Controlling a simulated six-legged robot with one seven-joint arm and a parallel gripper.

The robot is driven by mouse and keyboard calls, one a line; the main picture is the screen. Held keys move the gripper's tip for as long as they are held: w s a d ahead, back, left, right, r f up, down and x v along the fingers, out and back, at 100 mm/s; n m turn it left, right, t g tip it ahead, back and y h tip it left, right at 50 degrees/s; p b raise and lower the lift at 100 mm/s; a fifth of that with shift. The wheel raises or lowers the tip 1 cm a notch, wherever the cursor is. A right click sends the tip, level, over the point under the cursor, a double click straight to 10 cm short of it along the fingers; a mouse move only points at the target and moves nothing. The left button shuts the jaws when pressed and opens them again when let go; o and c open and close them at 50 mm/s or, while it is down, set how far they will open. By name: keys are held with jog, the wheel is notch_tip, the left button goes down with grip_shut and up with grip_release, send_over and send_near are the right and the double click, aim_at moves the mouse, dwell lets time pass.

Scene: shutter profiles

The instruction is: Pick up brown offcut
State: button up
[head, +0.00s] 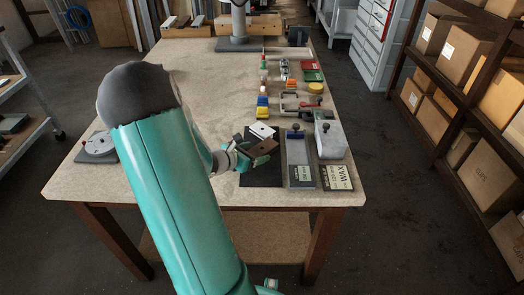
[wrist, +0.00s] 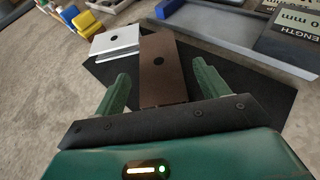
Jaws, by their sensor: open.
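The brown offcut (wrist: 163,78) is a flat brown piece with a hole near its far end. In the wrist view it lies between the two green fingers of my gripper (wrist: 160,88), which are open, with a gap to each side of it. In the head view the brown offcut (head: 265,146) shows at the tip of my gripper (head: 250,155), over a black mat (head: 262,178).
A white offcut (wrist: 115,42) with a hole lies just left of the brown one. Clamps and coloured items line the table's right side. The table's left middle is clear.

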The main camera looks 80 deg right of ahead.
jog(key=shift+x, duration=0.95)
jog(key=c, duration=1.2)
jog(key=shift+o, duration=0.2)
jog(key=shift+r, duration=0.8)
jog(key=s+a+r, duration=0.7)
jog(key=a+r, duration=0.4)
jog(key=a, duration=0.1)
jog(key=shift+r, duration=0.2)
jog(key=shift+a, duration=0.1)
